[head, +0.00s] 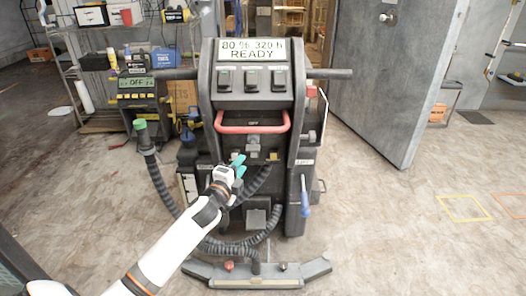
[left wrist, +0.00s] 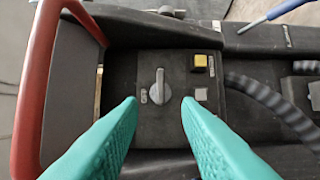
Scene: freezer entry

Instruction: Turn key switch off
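The key switch (left wrist: 158,86) is a grey knob on a dark panel in the left wrist view, with a small label beside it. In the head view it is too small to make out clearly on the machine's front, below the red handle. My left gripper (left wrist: 160,100) has its two teal fingers apart, one on each side below the knob, with nothing between them. In the head view the left gripper (head: 238,166) is in front of the machine's panel (head: 255,144). I cannot tell whether the fingers touch the panel. My right gripper is not in view.
The machine's display (head: 251,50) reads "80 % 320 h READY". A red handle (head: 252,128) crosses above the panel; it also shows at the left of the wrist view (left wrist: 38,80). A yellow button (left wrist: 200,60) sits right of the knob. A black hose (head: 160,185) loops at the left.

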